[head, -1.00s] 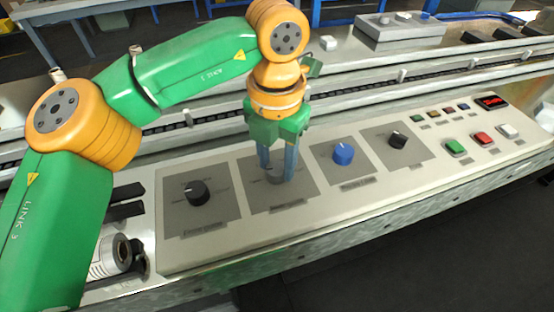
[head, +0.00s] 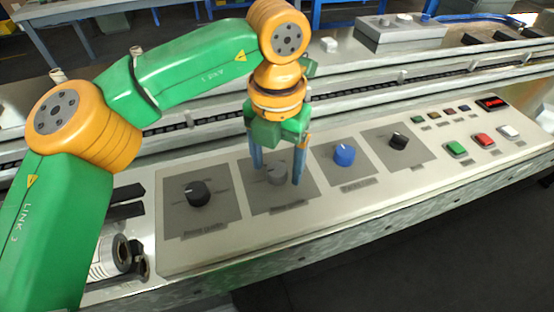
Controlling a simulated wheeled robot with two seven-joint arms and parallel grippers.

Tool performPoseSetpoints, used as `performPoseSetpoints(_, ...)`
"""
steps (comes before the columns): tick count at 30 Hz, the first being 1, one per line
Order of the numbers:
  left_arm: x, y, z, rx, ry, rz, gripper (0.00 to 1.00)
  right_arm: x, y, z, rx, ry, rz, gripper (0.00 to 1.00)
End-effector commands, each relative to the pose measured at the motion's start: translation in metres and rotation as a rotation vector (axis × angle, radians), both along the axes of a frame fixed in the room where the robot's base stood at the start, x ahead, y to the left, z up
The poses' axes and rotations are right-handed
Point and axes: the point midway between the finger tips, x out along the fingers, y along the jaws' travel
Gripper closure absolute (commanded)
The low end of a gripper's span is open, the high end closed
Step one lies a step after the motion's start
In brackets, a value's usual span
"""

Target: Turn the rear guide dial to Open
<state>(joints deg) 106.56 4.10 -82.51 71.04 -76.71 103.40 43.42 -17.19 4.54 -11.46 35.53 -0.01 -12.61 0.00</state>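A control panel (head: 240,235) in the head view carries a row of dials on grey plates. From left to right they are a black dial (head: 198,194), a grey dial (head: 277,176), a blue dial (head: 344,155) and another black dial (head: 398,141). The labels are too blurred to read, so I cannot tell which is the rear guide dial. My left gripper (head: 278,180) points down over the grey dial, its two blue fingers spread on either side with gaps between them and it. The grey dial's pointer is hard to make out. My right gripper is not in view.
Several small buttons, larger green (head: 456,148), red (head: 483,139) and white (head: 509,131) buttons and a red display (head: 493,102) are on the panel's right. A conveyor (head: 350,98) runs behind. Rolls (head: 118,253) lie at the panel's left end.

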Motion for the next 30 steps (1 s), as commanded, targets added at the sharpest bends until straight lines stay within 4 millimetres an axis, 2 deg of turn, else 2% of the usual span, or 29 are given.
performPoseSetpoints(7, 0.001, 0.000, 0.006, -0.001, -0.003, 0.001, 0.24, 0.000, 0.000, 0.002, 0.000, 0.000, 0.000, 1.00)
performPoseSetpoints(12, 0.001, 0.000, 0.044, -0.002, -0.004, 0.002, 0.24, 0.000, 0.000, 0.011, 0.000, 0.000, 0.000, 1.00)
performPoseSetpoints(17, 0.000, 0.000, 0.069, -0.001, -0.003, 0.002, 0.24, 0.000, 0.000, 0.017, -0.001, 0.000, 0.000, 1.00)
performPoseSetpoints(30, 0.000, 0.000, 0.071, 0.000, -0.001, 0.000, 0.24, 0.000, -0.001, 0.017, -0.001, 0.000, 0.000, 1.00)
